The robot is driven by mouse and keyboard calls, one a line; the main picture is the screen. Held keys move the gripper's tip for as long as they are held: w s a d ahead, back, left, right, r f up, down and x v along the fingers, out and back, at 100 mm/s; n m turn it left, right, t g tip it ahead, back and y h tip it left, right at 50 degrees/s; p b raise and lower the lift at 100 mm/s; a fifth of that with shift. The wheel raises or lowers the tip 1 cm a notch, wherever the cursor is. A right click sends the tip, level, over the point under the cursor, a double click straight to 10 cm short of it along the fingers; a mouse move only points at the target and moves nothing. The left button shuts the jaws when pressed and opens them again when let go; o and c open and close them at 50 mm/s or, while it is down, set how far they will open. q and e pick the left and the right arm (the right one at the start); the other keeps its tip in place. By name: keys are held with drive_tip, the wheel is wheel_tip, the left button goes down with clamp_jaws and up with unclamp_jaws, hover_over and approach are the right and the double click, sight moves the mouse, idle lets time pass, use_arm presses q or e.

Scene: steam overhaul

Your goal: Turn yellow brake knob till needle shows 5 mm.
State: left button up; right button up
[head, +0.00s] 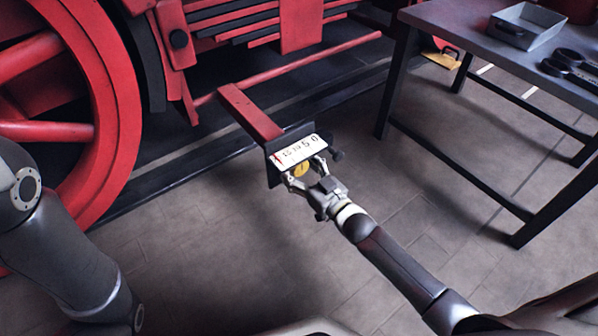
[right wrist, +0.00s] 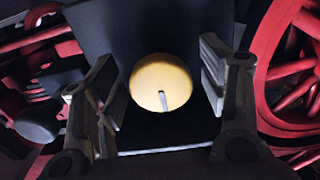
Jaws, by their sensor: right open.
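The yellow brake knob (head: 301,170) sits on a dark plate (head: 272,174) at the end of a red beam. My right gripper (head: 306,176) is open, with one finger on each side of the knob. In the right wrist view the knob (right wrist: 158,82) is round, with a dark mark pointing down, and shows between the spread fingers (right wrist: 157,84) with a gap on both sides. Above the knob is a white scale (head: 298,151) with numbers falling to 0 at the right. A red needle shows near its left end, well left of the 5. My left gripper is out of view.
A red locomotive wheel (head: 100,130) stands at the left, and a red beam (head: 250,112) reaches out to the plate. A dark workbench (head: 460,35) with a grey tray (head: 525,25) stands at the right. The tiled floor (head: 215,230) in front is clear.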

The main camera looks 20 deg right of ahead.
drive_tip(key=shift+w+a, duration=0.1)
drive_tip(key=shift+w, duration=0.2)
drive_tip(key=shift+c, duration=0.4)
drive_tip(key=c, duration=0.9)
drive_tip(key=shift+c, duration=0.4)
drive_tip(key=shift+r, duration=0.1)
